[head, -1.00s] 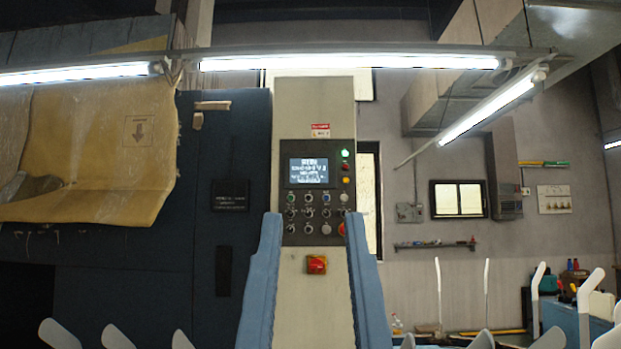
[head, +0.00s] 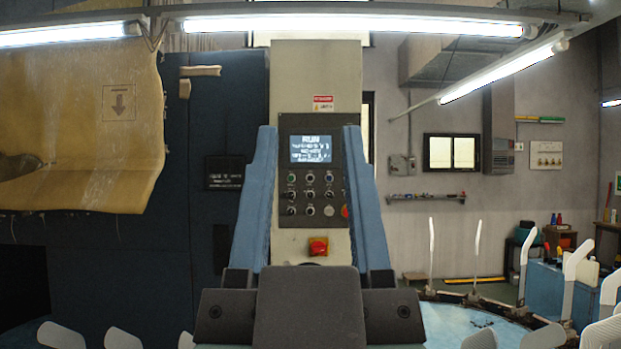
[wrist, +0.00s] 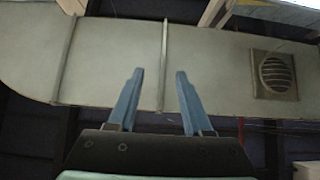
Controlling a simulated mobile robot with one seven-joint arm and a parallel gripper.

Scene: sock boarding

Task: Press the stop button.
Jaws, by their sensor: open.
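A red stop button (head: 318,246) on a yellow base sits on the pale column (head: 290,248), below the dark control panel. In the head view my gripper (head: 309,130) is open and empty. Its two blue fingers point up, one on each side of the panel and the button in the picture, and the button shows between them above my dark palm. I see no contact with it. In the wrist view my gripper (wrist: 160,72) has its fingers apart, with only overhead ductwork behind them. The button does not show there.
The control panel (head: 287,221) has a lit screen (head: 311,149) and several small knobs, with another red button (head: 345,211) partly hidden by my right finger. White posts (head: 431,255) ring a pale blue round surface (head: 450,322). A yellowish sheet (head: 110,150) hangs at left.

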